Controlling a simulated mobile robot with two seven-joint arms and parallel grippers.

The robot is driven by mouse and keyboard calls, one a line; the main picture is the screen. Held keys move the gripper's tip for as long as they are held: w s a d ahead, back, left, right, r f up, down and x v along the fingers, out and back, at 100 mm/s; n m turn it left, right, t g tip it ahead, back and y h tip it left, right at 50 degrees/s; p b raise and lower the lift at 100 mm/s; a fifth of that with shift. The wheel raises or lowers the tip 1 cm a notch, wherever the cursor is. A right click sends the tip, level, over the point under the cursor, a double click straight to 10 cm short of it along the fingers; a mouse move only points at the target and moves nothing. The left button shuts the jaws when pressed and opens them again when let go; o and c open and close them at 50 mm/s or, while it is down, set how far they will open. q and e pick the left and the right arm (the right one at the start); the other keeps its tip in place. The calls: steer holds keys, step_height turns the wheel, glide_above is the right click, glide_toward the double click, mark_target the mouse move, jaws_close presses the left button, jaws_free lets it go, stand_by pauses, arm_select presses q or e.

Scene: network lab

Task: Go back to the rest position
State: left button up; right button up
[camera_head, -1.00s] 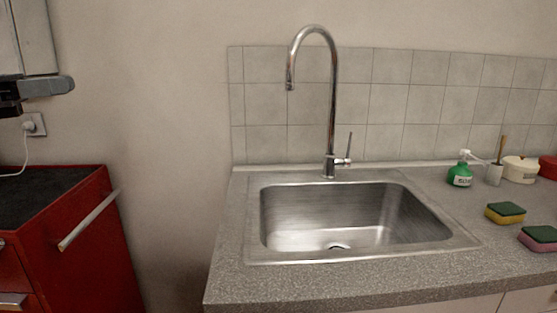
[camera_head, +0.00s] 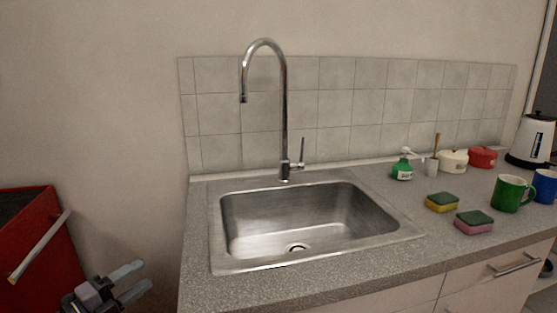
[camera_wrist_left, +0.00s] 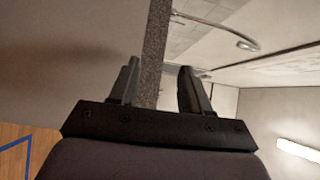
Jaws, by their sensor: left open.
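My left gripper (camera_head: 138,278) shows at the bottom left of the head view, in front of the wall between the red cabinet and the sink counter. Its fingers are apart and hold nothing. In the left wrist view the two dark fingers (camera_wrist_left: 158,85) are also spread, with the counter edge (camera_wrist_left: 154,55) seen beyond the gap between them. My right gripper is in neither view.
A counter (camera_head: 330,275) with a steel sink (camera_head: 298,222) and tall tap (camera_head: 284,115) fills the middle. Sponges (camera_head: 442,202), a soap bottle (camera_head: 402,170), mugs (camera_head: 509,194) and a kettle (camera_head: 536,138) stand right. A red cabinet (camera_head: 40,255) with a handle stands left.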

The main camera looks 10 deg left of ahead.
arm_select(q)
steer(key=s+d+f+n+g+y+p, duration=0.2)
steer(key=s+d+f+n+g+y, duration=0.3)
steer(key=s+d+f+n, duration=1.3)
steer(key=s+d+n+g, duration=0.1)
steer(key=s, duration=0.2)
steer(key=shift+d+n+p, duration=0.25)
steer(key=shift+n+p, duration=0.1)
steer(key=shift+n, duration=0.05)
stand_by(0.4)
steer(key=c, duration=0.3)
steer(key=shift+w+d, duration=0.1)
steer(key=shift+c, duration=0.2)
